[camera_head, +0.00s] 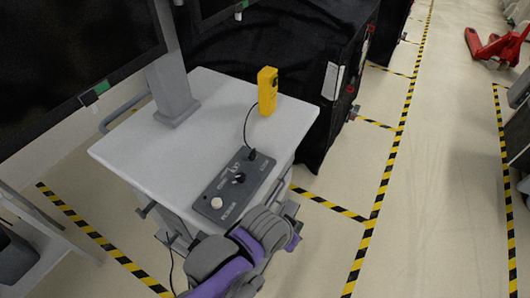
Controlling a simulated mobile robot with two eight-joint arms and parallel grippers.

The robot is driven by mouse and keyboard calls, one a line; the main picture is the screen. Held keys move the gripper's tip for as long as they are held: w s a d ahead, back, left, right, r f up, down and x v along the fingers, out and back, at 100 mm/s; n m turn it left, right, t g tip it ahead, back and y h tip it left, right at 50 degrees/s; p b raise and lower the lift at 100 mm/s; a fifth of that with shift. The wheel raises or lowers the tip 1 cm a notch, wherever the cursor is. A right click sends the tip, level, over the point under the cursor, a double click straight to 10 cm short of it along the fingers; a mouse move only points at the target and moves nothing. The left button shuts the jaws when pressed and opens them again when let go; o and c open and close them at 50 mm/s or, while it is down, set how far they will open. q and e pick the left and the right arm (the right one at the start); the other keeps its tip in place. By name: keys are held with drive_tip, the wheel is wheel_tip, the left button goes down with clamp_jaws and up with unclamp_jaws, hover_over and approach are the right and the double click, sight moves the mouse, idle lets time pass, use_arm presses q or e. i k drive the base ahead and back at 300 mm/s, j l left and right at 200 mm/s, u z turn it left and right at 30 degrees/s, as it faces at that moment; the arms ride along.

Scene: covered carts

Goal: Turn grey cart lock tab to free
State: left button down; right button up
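I cannot make out a grey lock tab for sure in the head view. A cart with a pale grey top (150,140) stands in the middle. A dark grey control box (226,200) with a knob and a pale button lies on its front right part. Small parts (291,209) show low at the cart's right front corner, too small to tell apart. One of my arms, grey and purple, reaches in from the bottom edge just in front of this corner and hides part of it. No gripper fingers show.
A yellow handheld device (267,91) stands on the cart top, cabled to the box. A black-covered cart (290,70) with a white label (332,80) stands behind. Black-and-yellow tape (385,170) marks the floor. A red pallet truck (492,45) is far right. The right aisle is mostly clear.

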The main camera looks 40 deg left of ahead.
sight(253, 157)
drive_tip(key=k+u, duration=0.15)
drive_tip(key=u, duration=0.25)
drive_tip(key=k+u, duration=0.1)
drive_tip(key=u, duration=0.35)
drive_tip(key=i+u, duration=0.1)
drive_tip(key=u, duration=0.25)
drive_tip(key=l+u, duration=0.1)
drive_tip(key=u, duration=0.25)
drive_tip(key=i+l+u, duration=0.1)
drive_tip(key=u, duration=0.25)
